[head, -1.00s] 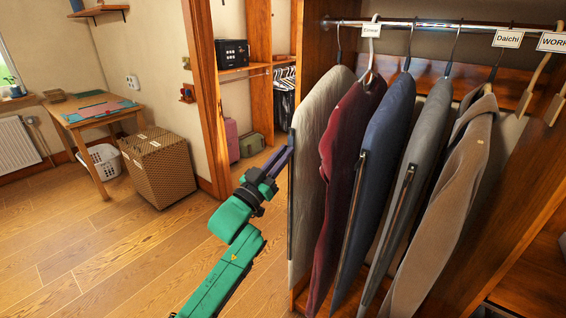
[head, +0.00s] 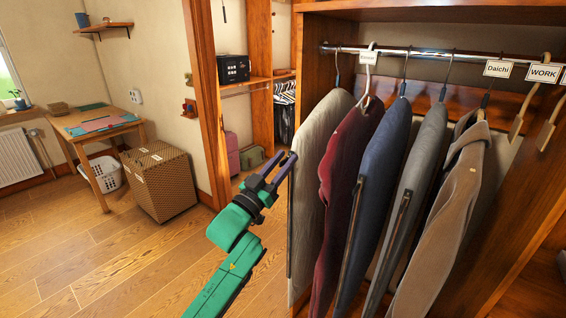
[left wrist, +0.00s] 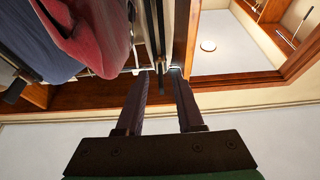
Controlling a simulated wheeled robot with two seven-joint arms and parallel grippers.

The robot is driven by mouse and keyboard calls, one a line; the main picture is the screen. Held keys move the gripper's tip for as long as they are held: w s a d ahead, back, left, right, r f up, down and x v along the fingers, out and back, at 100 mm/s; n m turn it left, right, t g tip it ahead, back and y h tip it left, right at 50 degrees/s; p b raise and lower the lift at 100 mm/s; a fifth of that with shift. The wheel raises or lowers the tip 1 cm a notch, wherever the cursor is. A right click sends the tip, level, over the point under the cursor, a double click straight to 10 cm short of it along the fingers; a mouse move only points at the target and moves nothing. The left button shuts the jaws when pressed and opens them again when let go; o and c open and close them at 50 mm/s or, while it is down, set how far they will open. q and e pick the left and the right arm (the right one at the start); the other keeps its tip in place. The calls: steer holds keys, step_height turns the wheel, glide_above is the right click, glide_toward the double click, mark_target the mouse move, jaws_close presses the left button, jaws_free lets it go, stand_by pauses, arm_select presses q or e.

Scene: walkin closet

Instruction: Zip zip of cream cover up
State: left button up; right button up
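The cream cover (head: 318,170) hangs leftmost on the rail in the head view. A thin dark strip, likely its zip (head: 289,235), runs down its left edge; the pull is too small to make out. My left gripper (head: 288,157) is at the upper part of that edge, its fingertips very near it. Contact is not clear. In the left wrist view the fingers of my left gripper (left wrist: 161,78) stand apart with a gap between them. Dark narrow strips (left wrist: 156,35) show beyond the fingertips; I cannot tell whether one is the zip. My right gripper is out of view.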

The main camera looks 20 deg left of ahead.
arm_select(q)
steer(key=shift+s+a+f, duration=0.1)
steer(key=shift+f, duration=0.1)
steer(key=b+v, duration=0.5)
steer(key=v, duration=0.9)
steer(key=shift+s, duration=0.15)
steer(key=shift+r, duration=0.1)
